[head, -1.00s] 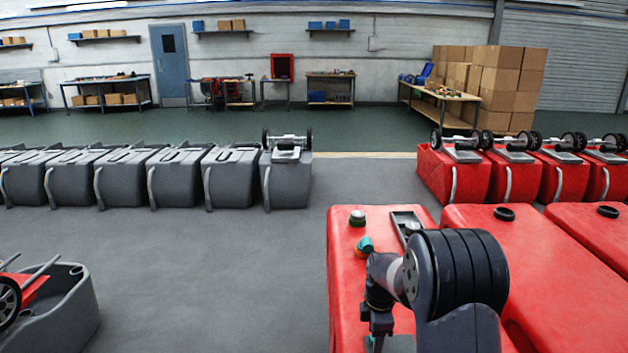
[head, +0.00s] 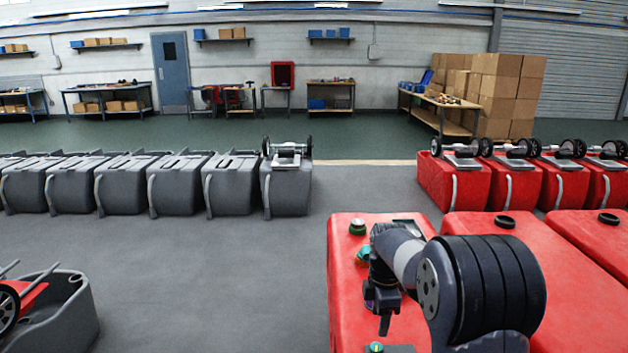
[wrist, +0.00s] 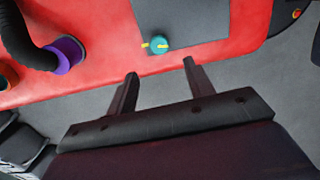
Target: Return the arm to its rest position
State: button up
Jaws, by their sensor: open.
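My arm reaches out over the front red tank (head: 345,275) from the lower right of the head view. My gripper (head: 384,328) hangs down at its end, above the tank's top. In the wrist view my gripper (wrist: 160,68) shows two dark fingers apart, with nothing between them. Beyond the fingertips is a dark grey plate (wrist: 185,18) with a teal knob (wrist: 159,44) on the red surface. The knob also shows at the bottom edge of the head view (head: 376,347).
A black tube with a purple ring (wrist: 66,54) stands left in the wrist view. More red tanks (head: 530,265) stand to the right. Grey tanks (head: 285,190) line the back left. Open floor (head: 220,270) lies left of the front tank.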

aim_at(376, 347)
notch_tip(376, 347, down, 10)
jog(key=shift+f, duration=0.1)
jog(key=shift+w+r+m, duration=0.1)
jog(key=shift+r+m, duration=0.15)
jog(key=shift+m, duration=0.25)
jog(key=m, duration=0.4)
jog(key=shift+m, duration=0.3)
jog(key=m, duration=0.6)
jog(key=shift+m, duration=0.4)
jog(key=m, duration=0.6)
jog(key=shift+d, duration=0.1)
jog(key=m, duration=0.6)
jog(key=shift+d+r, duration=0.1)
